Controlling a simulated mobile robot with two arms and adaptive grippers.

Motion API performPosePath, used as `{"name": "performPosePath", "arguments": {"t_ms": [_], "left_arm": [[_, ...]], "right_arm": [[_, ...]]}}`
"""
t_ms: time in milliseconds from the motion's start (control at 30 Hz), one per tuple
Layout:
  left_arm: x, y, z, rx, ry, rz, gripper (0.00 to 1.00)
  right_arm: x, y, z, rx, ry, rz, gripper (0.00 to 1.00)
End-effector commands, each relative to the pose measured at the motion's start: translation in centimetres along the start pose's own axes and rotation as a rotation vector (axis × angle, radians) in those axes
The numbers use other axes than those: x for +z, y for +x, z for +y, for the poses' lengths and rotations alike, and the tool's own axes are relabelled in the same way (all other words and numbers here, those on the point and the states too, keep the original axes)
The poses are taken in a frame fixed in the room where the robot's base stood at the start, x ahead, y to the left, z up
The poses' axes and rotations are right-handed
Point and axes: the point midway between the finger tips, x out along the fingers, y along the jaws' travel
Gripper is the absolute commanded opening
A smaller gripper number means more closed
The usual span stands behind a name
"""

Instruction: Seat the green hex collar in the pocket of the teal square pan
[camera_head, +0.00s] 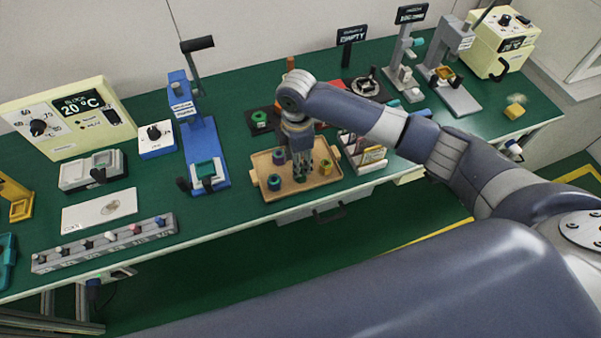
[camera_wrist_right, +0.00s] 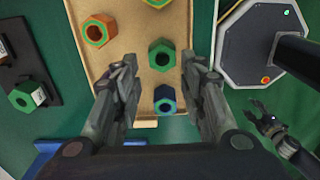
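The green hex collar (camera_wrist_right: 162,55) stands on a tan tray (camera_head: 262,162), hole up. In the wrist view it lies between the fingertips of my right gripper (camera_wrist_right: 160,62), which is open; I see no contact. In the head view my right gripper (camera_head: 302,172) points down over the tray and mostly hides the collar. My left gripper (camera_wrist_right: 262,112) hangs low beside my base, seemingly open and empty.
A blue collar (camera_wrist_right: 165,98), an orange-and-green one (camera_wrist_right: 95,30) and a yellow one (camera_head: 325,167) share the tray, near the fingers. A black plate (camera_head: 260,122) with a green part lies behind.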

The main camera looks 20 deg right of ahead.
Motion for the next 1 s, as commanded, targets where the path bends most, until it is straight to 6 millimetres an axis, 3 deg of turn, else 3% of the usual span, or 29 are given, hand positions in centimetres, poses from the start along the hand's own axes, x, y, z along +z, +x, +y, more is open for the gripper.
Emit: {"name": "performPosePath", "arguments": {"t_ms": [400, 700, 867, 1000], "left_arm": [[-0.3, -1.4, 0.0, 0.0, 0.001, 0.003, 0.47], [-0.3, -1.4, 0.0, 0.001, 0.002, 0.003, 0.47], [-0.3, -1.4, 0.1, 0.001, 0.002, 0.003, 0.47], [-0.3, -1.4, 0.1, 0.001, 0.002, 0.003, 0.47]], "right_arm": [[0.6, 4.9, -0.3, 0.001, 0.001, 0.0, 0.38], [0.6, 5.4, -0.3, 0.002, 0.0, 0.0, 0.38], [0.6, 5.4, -0.3, 0.002, 0.0, 0.0, 0.04], [0.6, 5.4, -0.3, 0.003, 0.0, 0.0, 0.04]]}}
